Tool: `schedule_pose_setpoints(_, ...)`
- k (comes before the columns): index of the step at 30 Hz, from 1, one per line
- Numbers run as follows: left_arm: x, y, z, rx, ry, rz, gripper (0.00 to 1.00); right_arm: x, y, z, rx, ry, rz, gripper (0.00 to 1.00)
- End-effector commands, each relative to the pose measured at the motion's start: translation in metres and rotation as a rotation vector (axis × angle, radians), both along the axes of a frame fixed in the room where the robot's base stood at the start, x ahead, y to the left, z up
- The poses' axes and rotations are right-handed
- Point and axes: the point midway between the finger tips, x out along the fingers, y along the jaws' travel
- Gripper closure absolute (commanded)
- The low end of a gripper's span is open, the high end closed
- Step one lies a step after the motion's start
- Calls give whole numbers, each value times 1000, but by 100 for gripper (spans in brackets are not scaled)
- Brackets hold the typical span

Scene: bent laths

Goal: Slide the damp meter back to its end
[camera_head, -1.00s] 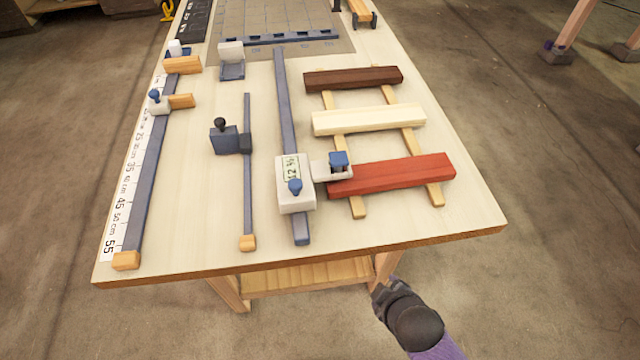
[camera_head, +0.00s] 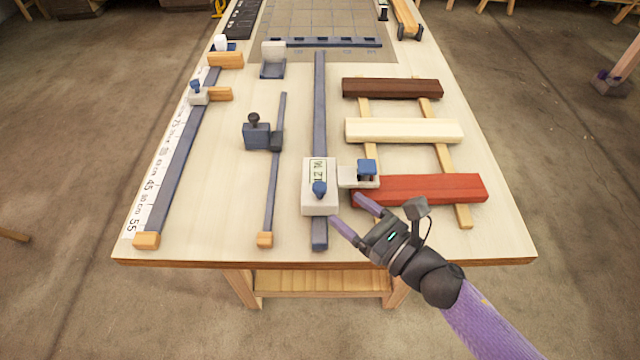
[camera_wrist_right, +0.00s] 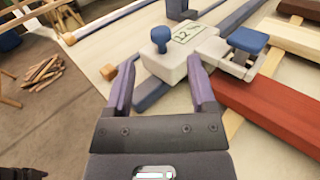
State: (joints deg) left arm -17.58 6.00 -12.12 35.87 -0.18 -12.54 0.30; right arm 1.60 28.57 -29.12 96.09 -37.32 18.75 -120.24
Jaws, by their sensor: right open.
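The damp meter (camera_head: 312,197) is a white block with a small display reading about 12 and a blue knob on top. It sits on a blue-grey rail (camera_head: 320,110), near the rail's front end. A white side arm with a blue block (camera_head: 367,170) reaches right, to the edge of the red lath (camera_head: 430,190). My right gripper (camera_head: 344,212) is open, its purple fingers just in front of the meter. In the right wrist view the meter (camera_wrist_right: 172,67) lies beyond and partly between the fingertips (camera_wrist_right: 160,72); contact cannot be told. My left gripper is not in view.
Cream (camera_head: 405,130) and dark brown (camera_head: 392,88) laths lie on two thin strips right of the rail. A thinner rail with a dark slider (camera_head: 258,133) and a ruler rail with an orange end (camera_head: 147,240) lie to the left. The table's front edge is close.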

Motion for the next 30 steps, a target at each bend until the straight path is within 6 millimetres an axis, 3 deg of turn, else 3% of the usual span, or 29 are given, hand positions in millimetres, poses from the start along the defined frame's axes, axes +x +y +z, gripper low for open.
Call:
schedule_pose_setpoints(3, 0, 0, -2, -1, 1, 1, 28, 23, 23, 1, 4, -3, 0, 28)
schedule_pose_setpoints(9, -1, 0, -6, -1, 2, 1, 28, 47, 46, 0, 5, 2, -3, 28)
schedule_pose_setpoints(21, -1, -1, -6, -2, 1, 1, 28, 54, 54, 0, 6, 4, -4, 28)
schedule_pose_setpoints(30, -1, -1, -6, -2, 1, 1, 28, 54, 54, 0, 6, 4, -4, 92)
